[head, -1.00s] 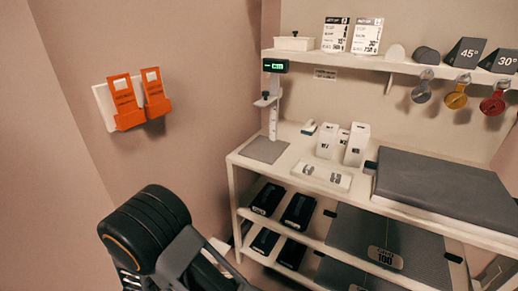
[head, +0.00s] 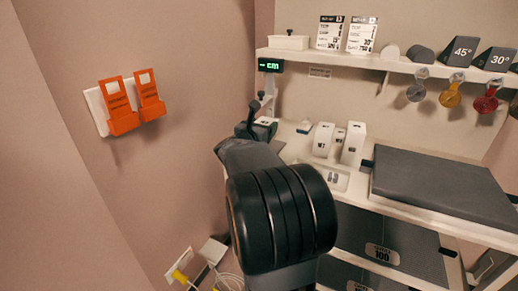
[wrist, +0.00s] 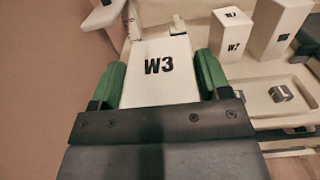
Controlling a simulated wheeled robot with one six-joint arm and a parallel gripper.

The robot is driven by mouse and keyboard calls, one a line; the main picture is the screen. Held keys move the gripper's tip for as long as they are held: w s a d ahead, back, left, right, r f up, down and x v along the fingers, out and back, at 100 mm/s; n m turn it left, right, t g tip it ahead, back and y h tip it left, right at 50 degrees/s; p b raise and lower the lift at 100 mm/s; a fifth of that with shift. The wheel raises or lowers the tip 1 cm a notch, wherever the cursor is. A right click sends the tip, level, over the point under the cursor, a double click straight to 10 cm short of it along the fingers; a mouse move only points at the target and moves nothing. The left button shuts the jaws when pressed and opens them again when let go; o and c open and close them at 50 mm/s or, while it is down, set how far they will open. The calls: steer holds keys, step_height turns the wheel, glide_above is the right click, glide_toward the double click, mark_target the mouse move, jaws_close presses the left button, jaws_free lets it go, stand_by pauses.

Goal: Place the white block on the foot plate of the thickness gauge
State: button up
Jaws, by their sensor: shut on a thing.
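My gripper (wrist: 162,62) is shut on a white block (wrist: 160,85) marked W3, held between its green finger pads. In the head view my arm and gripper reach over the left end of the bench and hide the block. The thickness gauge (head: 271,65) stands at that end, with a lit green display reading "– cm". Its column shows only in part behind my gripper. The grey foot plate is hidden behind my arm in the head view. Whether the block touches the plate cannot be told.
A large grey slab (head: 435,195) lies farther right. A shelf (head: 370,62) runs above the bench. Orange holders (head: 118,105) hang on the left wall.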

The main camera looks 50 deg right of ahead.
steer(key=w+d+f, duration=0.2)
steer(key=w+f, duration=0.1)
steer(key=w+d+f, duration=0.5)
steer(key=w+d, duration=0.1)
steer(key=w, duration=0.1)
steer(key=shift+d+f+b, duration=0.25)
steer(key=shift+f+b, duration=0.05)
steer(key=shift+f, duration=0.1)
steer(key=shift+w+d+f, duration=0.15)
steer(key=shift+w+f, duration=0.15)
steer(key=shift+f, duration=1.5)
steer(key=shift+f+b, duration=0.2)
steer(key=shift+b, duration=0.3)
steer(key=o, duration=1.1)
steer(key=shift+o, duration=0.2)
steer(key=shift+r, duration=0.2)
